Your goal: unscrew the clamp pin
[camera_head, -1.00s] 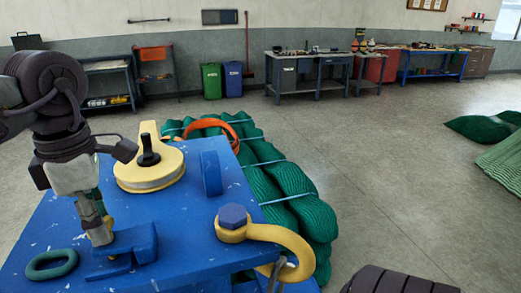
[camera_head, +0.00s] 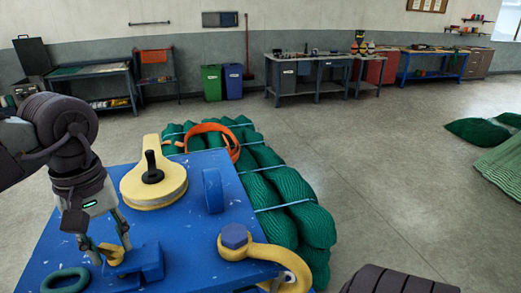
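A blue clamp block (camera_head: 148,262) sits at the near left of the blue bench top. A small yellow piece (camera_head: 113,254), possibly the clamp pin, stands at the block's left side. My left gripper (camera_head: 109,250) points down over it with its two fingers apart, one on each side of the yellow piece. I cannot tell whether a finger touches it. The fingers partly hide the piece. My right gripper is not in view.
On the blue top (camera_head: 200,255) stand a yellow sheave (camera_head: 152,190), a blue upright lug (camera_head: 212,190), a yellow shackle (camera_head: 262,250) with a blue hex head, and a green ring (camera_head: 66,281). Bundled green net (camera_head: 285,190) lies behind. Open floor is at right.

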